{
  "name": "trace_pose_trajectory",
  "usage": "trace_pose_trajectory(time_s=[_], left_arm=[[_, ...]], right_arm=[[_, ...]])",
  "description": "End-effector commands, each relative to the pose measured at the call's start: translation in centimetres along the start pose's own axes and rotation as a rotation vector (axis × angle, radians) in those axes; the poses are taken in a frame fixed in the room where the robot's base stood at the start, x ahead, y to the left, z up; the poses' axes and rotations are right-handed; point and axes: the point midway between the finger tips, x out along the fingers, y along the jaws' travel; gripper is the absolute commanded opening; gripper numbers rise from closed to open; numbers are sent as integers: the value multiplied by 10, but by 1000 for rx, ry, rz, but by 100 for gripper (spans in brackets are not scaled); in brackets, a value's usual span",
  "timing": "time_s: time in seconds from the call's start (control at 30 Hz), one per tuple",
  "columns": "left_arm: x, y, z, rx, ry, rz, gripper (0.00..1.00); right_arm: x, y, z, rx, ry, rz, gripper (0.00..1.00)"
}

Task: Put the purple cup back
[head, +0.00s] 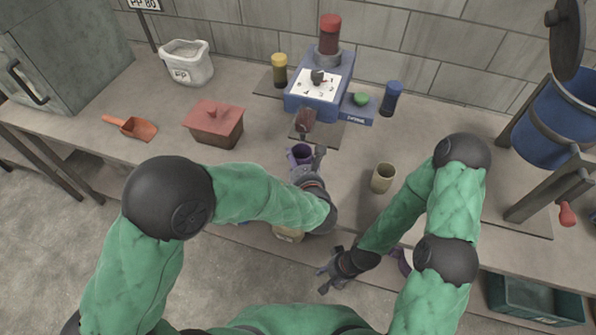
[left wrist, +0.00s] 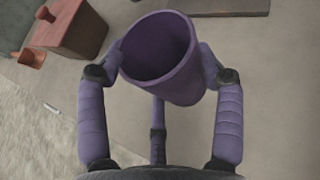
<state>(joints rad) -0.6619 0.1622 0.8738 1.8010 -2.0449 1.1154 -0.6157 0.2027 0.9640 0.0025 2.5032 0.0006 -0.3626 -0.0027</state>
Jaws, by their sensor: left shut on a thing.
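The purple cup (head: 299,152) is in my left gripper (head: 307,163), over the table in front of the blue machine. My right gripper (head: 335,275) is low, near the table's front edge, away from the cup. Its fingers look spread, with nothing between them.
A blue machine (head: 325,85) with a dial stands at the back, with a yellow container (head: 280,70) and a blue container (head: 391,98) beside it. A beige cup (head: 383,178) stands right of the purple cup. A red lidded box (head: 214,124) and orange scoop (head: 130,127) lie left.

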Motion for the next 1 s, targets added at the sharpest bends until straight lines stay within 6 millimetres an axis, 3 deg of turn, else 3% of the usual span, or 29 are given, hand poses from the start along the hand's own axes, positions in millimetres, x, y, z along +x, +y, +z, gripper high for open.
trace_pose_trajectory(time_s=[0.23,0.43,0.87,0.9,0.97,1.0], left_arm=[[16,0,-9,0,1,1,34],[27,1,-35,-1,0,0,34],[28,1,-38,-1,-1,0,34],[28,1,-38,-1,0,0,73],[28,1,-38,-1,0,0,90],[28,1,-38,-1,0,0,91]], right_arm=[[7,2,0,0,0,0,40],[22,8,-1,0,0,0,40],[25,9,-1,0,0,0,40],[25,9,-1,0,0,0,40],[24,9,-1,0,0,0,40],[24,8,-1,0,0,0,40]])
